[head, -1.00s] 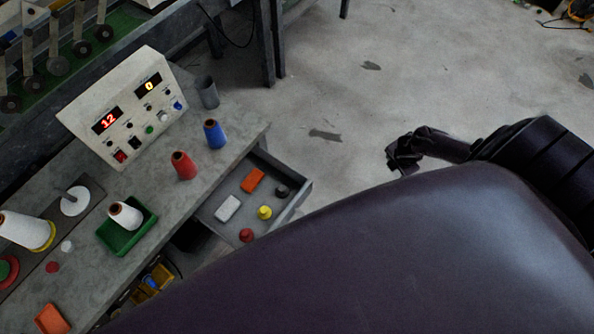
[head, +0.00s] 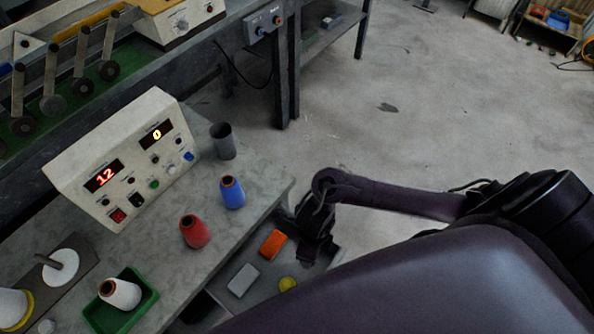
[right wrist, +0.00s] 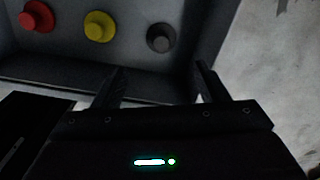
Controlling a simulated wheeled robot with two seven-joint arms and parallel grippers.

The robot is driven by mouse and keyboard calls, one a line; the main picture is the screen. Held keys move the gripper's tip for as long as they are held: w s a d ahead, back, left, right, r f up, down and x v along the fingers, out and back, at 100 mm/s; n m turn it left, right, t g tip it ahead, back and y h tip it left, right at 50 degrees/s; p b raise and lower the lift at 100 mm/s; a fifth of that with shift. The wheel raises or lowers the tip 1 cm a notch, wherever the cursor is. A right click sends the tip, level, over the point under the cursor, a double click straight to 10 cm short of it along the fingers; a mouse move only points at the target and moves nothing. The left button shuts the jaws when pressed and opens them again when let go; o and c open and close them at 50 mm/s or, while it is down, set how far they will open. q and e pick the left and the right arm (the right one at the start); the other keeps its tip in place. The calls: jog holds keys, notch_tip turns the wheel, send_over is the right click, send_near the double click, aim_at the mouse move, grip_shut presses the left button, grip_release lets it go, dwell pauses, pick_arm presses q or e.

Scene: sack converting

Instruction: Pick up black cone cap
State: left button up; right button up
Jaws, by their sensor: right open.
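The black cone cap (right wrist: 161,38) lies in the open drawer near its right wall in the right wrist view. In the head view my arm hides it. My right gripper (right wrist: 160,80) is open and empty. Its two fingers point toward the black cap from the near side, and the cap sits ahead of the gap between them, apart from both. In the head view the right gripper (head: 308,250) is over the drawer's right part. My left gripper is not in view.
The drawer also holds a yellow cap (right wrist: 99,27), a red cap (right wrist: 37,17), an orange block (head: 273,244) and a white block (head: 243,280). Red (head: 194,231) and blue (head: 232,192) thread cones and a grey cup (head: 223,141) stand on the bench above.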

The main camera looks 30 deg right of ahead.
jog(key=shift+w+a+f, duration=0.25)
jog(key=shift+w+f, duration=0.1)
jog(key=shift+f, duration=0.45)
jog(key=f, duration=0.3)
jog(key=shift+s+d, duration=0.1)
jog(key=shift+s, duration=0.15)
jog(key=f, duration=0.2)
jog(key=shift+w+f, duration=0.2)
jog(key=shift+f, duration=0.6)
jog(key=shift+d, duration=0.1)
jog(key=c, duration=1.1)
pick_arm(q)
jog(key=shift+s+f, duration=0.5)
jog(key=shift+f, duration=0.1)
pick_arm(e)
jog(key=shift+o, duration=0.2)
jog(key=shift+w+r, duration=0.1)
jog(key=shift+r, duration=0.05)
